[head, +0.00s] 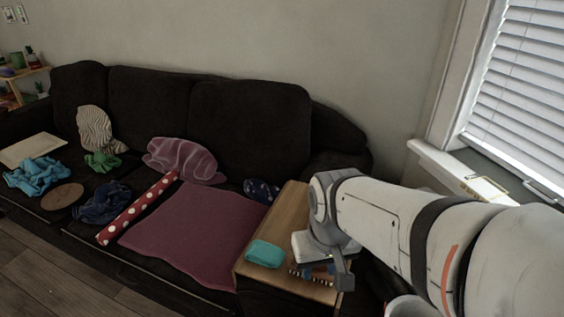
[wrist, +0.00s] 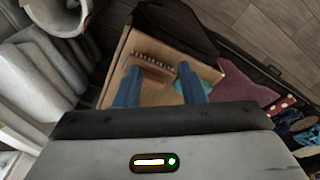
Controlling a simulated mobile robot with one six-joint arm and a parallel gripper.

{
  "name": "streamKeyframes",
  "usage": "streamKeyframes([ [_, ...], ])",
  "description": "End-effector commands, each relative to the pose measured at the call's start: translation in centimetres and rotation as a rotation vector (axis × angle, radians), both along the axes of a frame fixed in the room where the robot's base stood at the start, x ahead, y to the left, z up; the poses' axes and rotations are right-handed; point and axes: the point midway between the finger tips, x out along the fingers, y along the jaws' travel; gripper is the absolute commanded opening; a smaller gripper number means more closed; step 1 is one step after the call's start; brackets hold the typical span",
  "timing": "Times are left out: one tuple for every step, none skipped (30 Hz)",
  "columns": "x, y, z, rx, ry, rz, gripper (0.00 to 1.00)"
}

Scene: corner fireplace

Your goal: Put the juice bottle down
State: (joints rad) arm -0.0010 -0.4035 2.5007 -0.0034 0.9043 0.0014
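I cannot make out a juice bottle in either view. My gripper (wrist: 161,78) points down over the wooden table top (wrist: 120,72) beside the sofa. Its two blue fingers stand well apart, with no bottle visible between them. In the head view my gripper (head: 326,272) is low over the right part of the same table (head: 284,220), partly hidden by my wrist.
A teal item (head: 265,253) lies on the table's front left; it is partly behind one finger in the wrist view. A spiral-bound item (wrist: 155,63) lies below the fingers. The dark sofa (head: 250,120) holds cloths, cushions and a red dotted roll (head: 138,207). A window sill (head: 455,170) is at right.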

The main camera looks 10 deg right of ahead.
Motion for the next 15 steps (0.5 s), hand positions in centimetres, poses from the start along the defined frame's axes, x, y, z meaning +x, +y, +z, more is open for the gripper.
streamKeyframes([
  [0.0,0.0,0.0,0.0,0.0,-0.001,0.4],
  [0.0,0.0,0.0,0.003,0.003,-0.004,0.42],
  [0.0,0.0,-0.1,0.012,0.012,-0.016,0.45],
  [0.0,0.1,-0.3,0.025,0.024,-0.032,0.48],
  [-0.1,0.2,-0.5,0.041,0.042,-0.053,0.5],
  [-0.1,-0.2,-0.8,0.074,0.072,-0.084,0.54],
  [-0.1,-0.2,-1.1,0.106,0.101,-0.122,0.56],
  [-0.1,-0.1,-1.4,0.146,0.136,-0.17,0.56],
  [-0.1,0.3,-1.8,0.208,0.188,-0.246,0.56],
  [0.1,0.6,-2.2,0.262,0.23,-0.309,0.56],
  [0.3,1.0,-2.4,0.322,0.276,-0.38,0.56],
  [0.8,1.4,-2.7,0.407,0.336,-0.477,0.56],
  [1.2,1.7,-2.8,0.476,0.382,-0.552,0.56],
  [1.8,2.0,-2.9,0.546,0.425,-0.629,0.56],
  [2.8,2.2,-2.9,0.642,0.477,-0.727,0.56],
])
